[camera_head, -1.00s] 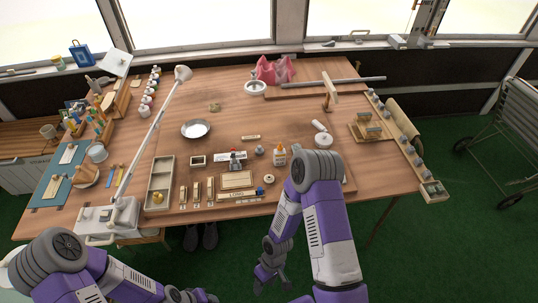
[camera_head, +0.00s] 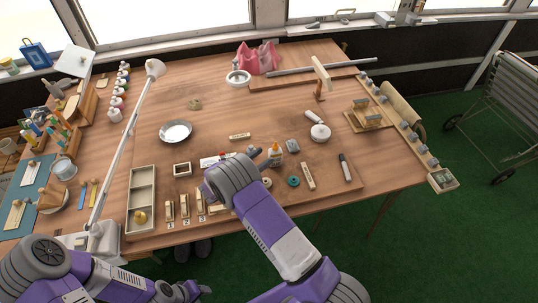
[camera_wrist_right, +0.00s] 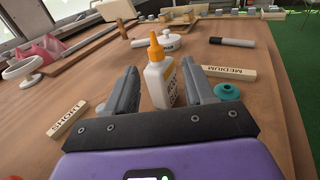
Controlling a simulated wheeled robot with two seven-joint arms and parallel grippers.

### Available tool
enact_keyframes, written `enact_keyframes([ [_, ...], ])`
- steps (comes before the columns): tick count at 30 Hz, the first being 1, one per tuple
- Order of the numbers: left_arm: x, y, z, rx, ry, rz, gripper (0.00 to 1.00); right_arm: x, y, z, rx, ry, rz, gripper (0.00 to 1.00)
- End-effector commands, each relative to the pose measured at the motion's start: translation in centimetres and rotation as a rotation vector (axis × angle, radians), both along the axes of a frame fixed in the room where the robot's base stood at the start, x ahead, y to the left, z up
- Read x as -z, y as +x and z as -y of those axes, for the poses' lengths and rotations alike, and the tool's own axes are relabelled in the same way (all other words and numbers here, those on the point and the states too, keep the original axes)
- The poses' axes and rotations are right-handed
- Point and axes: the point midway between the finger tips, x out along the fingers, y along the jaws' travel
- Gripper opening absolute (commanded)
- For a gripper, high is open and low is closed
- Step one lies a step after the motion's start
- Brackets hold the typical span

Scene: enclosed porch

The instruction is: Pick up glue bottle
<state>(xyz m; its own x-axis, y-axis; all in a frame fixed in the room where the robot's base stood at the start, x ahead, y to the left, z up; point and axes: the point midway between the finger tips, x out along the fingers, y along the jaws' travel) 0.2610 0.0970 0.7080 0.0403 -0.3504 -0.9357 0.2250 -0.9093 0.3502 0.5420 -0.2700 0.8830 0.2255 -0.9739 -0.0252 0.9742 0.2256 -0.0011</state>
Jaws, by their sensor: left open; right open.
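The glue bottle (camera_head: 275,155) is white with an orange tip and stands upright on the wooden table. In the right wrist view the glue bottle (camera_wrist_right: 160,75) stands between the two open fingers of my right gripper (camera_wrist_right: 157,92), toward their far ends. I cannot tell whether either finger touches it. In the head view the right arm reaches over the table's front, and its wrist hides part of the gripper (camera_head: 262,154). My left gripper (camera_head: 190,291) is low at the bottom edge, in front of the table, and small in view.
A teal disc (camera_wrist_right: 227,92) and the MEDIUM block (camera_wrist_right: 229,73) lie right of the bottle. The SHORT block (camera_wrist_right: 69,119) lies to the left. A round white lidded container (camera_head: 320,132) stands behind right. A lamp arm (camera_head: 128,135) crosses the left side.

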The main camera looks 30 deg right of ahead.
Motion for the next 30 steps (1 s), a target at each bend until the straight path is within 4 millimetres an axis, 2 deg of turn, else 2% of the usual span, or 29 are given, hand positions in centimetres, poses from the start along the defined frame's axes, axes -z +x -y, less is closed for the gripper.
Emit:
enact_keyframes([
  [2, 0.4, 0.0, 0.0, 0.000, 0.000, 0.000, 0.43, -0.1, 0.4, 0.1, -0.007, -0.021, 0.008, 0.53],
  [8, 0.4, 0.0, 0.0, 0.000, 0.000, 0.000, 0.43, -0.4, 0.9, 2.1, -0.007, -0.027, 0.009, 0.53],
  [18, 0.7, 0.0, 0.0, 0.000, 0.000, 0.000, 0.43, -0.4, 1.9, 6.7, -0.006, -0.023, 0.010, 0.53],
  [27, 0.7, 0.0, 0.0, 0.000, 0.000, 0.000, 0.43, -0.5, 2.1, 7.2, -0.009, -0.024, 0.009, 0.53],
  [30, 0.7, 0.0, 0.0, 0.000, 0.000, 0.000, 0.43, -0.5, 2.0, 7.2, -0.009, -0.024, 0.009, 0.40],
])
